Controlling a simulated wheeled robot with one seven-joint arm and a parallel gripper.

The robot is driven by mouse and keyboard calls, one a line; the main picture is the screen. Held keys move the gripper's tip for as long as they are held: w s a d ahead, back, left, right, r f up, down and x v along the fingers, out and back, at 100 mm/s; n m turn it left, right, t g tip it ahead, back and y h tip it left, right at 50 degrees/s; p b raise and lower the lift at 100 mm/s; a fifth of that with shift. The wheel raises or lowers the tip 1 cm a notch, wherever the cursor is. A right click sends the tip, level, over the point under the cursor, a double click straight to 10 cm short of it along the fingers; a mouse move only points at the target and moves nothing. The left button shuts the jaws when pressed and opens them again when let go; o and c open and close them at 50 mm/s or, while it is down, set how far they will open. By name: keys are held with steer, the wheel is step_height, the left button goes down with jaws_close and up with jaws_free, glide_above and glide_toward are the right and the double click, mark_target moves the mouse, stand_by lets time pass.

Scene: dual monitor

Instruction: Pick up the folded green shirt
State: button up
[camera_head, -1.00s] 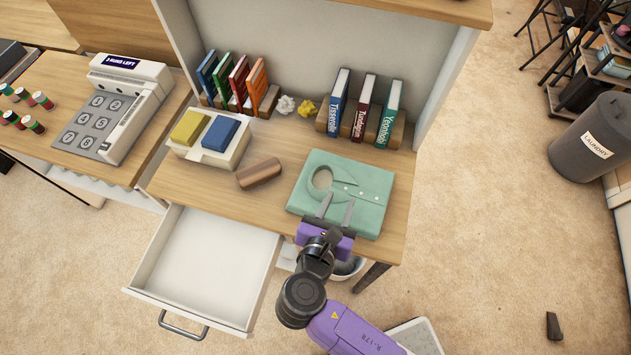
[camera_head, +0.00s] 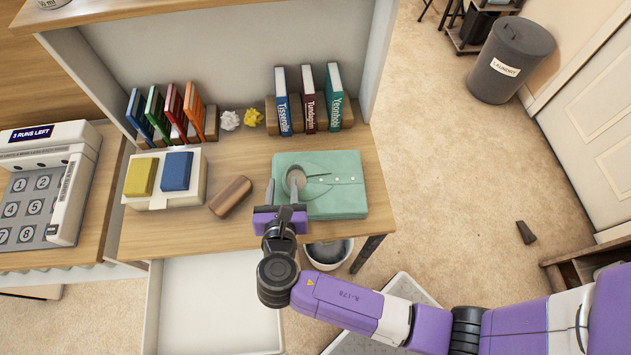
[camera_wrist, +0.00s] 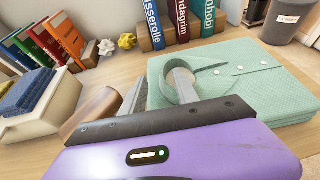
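The folded green shirt (camera_head: 337,193) lies flat on the wooden desk, with its collar opening at its left end; it also fills the right of the wrist view (camera_wrist: 262,92). My gripper (camera_head: 282,187) is open and empty at the shirt's left edge. In the wrist view my gripper's fingers (camera_wrist: 160,87) stand apart, the left one beside the shirt's left edge and the right one in front of the collar opening. I cannot tell whether either finger touches the cloth.
A brown block (camera_head: 231,196) lies left of my gripper. A white tray (camera_head: 196,198) holds yellow and blue blocks. Books (camera_head: 308,98) stand behind the shirt. An open drawer (camera_head: 215,310) juts out below the desk. A grey laundry bin (camera_head: 508,60) stands at the upper right.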

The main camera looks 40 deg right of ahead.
mark_target(284, 181)
steer(key=shift+x, duration=1.55)
steer(key=shift+c, duration=0.3)
jaws_close()
steer(key=shift+s, duration=0.1)
